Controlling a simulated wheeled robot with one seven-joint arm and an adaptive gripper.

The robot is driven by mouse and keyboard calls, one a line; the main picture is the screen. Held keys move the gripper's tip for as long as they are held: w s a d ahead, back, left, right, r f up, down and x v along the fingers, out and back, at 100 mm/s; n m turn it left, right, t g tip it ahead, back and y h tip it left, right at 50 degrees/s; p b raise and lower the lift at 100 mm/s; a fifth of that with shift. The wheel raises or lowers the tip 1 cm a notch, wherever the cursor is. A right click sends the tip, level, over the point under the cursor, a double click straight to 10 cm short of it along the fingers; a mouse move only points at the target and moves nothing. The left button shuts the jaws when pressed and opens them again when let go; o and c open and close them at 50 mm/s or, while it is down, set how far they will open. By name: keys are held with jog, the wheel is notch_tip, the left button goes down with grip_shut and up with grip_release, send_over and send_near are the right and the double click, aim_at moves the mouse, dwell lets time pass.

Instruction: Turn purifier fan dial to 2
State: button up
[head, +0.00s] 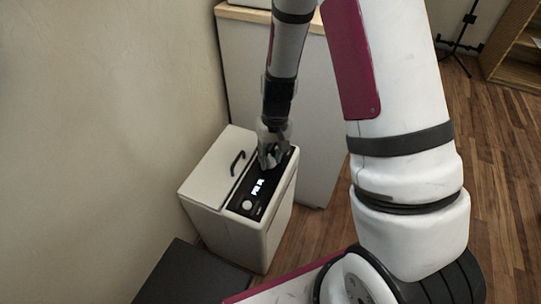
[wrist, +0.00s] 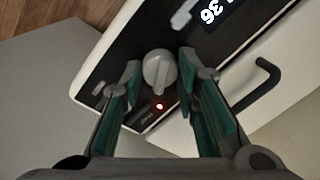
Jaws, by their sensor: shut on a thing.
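The purifier (head: 222,167) is a white box with a black top panel, standing by the wall in the head view. Its fan dial (wrist: 158,72) is a light grey round knob with a raised grip on the panel in the wrist view. My gripper (head: 270,160) reaches down onto the far end of the panel and hides the dial in the head view. In the wrist view its fingers (wrist: 160,60) stand on both sides of the dial, shut on it. A small red light (wrist: 159,106) glows beside the dial. I cannot read the dial's markings or setting.
The lit display (head: 257,187) and a pale round button (head: 247,205) lie farther along the panel. A black handle (head: 237,163) is on the white lid. A white cabinet (head: 300,110) stands close behind the purifier, and a dark box (head: 190,275) is in front.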

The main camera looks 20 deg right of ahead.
aim_at(274, 160)
jog(key=o, duration=0.9)
jog(key=shift+c, duration=0.2)
notch_tip(274, 160, up, 12)
jog(key=d, duration=0.1)
jog(key=shift+r, duration=0.1)
